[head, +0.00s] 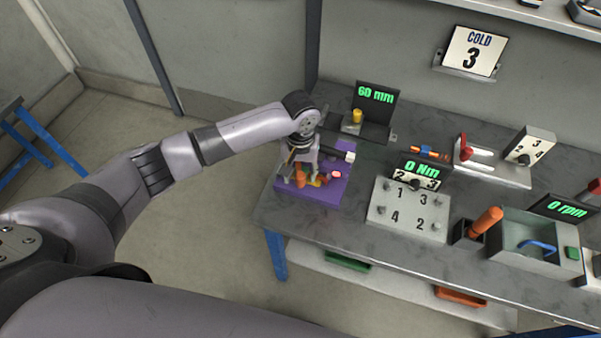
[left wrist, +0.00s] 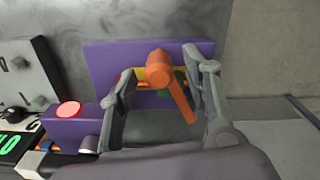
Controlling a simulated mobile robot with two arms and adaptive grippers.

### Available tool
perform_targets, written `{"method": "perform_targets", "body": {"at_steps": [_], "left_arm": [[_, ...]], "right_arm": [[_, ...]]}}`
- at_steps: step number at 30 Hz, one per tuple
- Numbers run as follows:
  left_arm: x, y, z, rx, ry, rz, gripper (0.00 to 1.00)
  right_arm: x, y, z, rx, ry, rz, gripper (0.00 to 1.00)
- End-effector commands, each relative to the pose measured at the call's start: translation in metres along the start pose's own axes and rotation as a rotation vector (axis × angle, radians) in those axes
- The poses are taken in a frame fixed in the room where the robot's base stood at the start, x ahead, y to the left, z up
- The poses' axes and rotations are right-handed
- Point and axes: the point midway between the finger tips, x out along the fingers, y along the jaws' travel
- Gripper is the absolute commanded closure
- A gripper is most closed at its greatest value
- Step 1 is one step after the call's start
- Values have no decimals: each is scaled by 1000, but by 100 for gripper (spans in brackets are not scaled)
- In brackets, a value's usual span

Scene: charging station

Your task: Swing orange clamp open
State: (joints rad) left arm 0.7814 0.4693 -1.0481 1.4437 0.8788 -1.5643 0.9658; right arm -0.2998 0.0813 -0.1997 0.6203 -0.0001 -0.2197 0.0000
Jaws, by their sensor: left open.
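The orange clamp (left wrist: 172,84) shows in the left wrist view as a round orange knob with a handle slanting down to the right. It is mounted on a purple base (left wrist: 101,60), which also lies at the left end of the bench in the head view (head: 285,200). My left gripper (left wrist: 158,72) is open, with one finger on each side of the clamp. In the head view the left gripper (head: 306,172) is over the purple base and partly covers the clamp (head: 299,179). I cannot tell whether a finger touches the clamp. My right gripper is not in view.
A red lit button (left wrist: 68,109) is on a purple block beside the clamp. A "60 mm" display (head: 376,97) stands behind on the bench (head: 350,229). A numbered plate (head: 408,212) and a grey box with a blue handle (head: 539,240) stand to the right.

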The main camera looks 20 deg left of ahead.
Motion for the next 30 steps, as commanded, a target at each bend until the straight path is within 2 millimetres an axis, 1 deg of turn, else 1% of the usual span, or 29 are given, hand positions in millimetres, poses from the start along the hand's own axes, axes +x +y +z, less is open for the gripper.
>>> {"method": "perform_targets", "body": {"at_steps": [3,6,14,30], "left_arm": [[11,0,1,0,-2,0,56],[15,1,0,1,0,1,56],[17,0,0,1,0,1,56],[16,0,0,1,1,1,91]], "right_arm": [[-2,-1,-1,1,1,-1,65],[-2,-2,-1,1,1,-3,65],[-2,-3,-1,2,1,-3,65],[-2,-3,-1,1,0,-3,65]]}}
